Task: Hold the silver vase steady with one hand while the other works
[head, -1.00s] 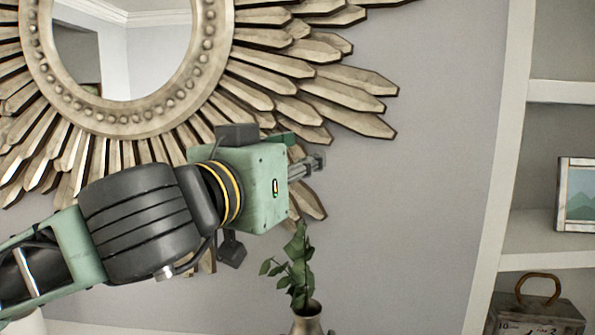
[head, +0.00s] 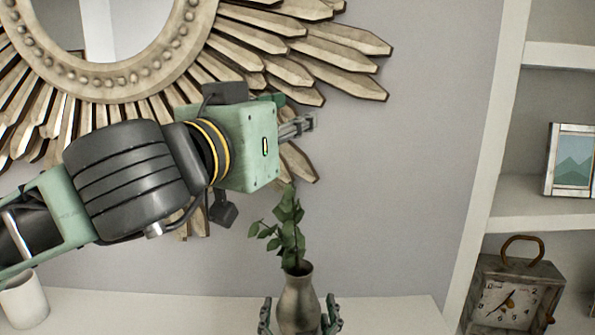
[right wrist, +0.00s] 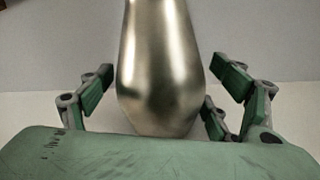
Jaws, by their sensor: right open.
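The silver vase (head: 297,299) stands upright on a white surface at the bottom of the head view, with a leafy green sprig (head: 288,232) in its neck. My right gripper (head: 299,314) is open, with its fingers on either side of the vase's body. In the right wrist view the vase (right wrist: 160,70) stands between the open fingers (right wrist: 160,85), with gaps showing on both sides; its top is out of frame. My left gripper (head: 302,127) is above the vase and sprig, pointing right, with nothing seen in it. Its finger opening is unclear from this angle.
A sunburst mirror (head: 150,75) hangs on the wall behind my left arm. A white cup (head: 24,302) stands at the lower left. Shelves at the right hold a framed picture (head: 571,161) and an old clock (head: 512,300). The white surface (head: 385,312) right of the vase is clear.

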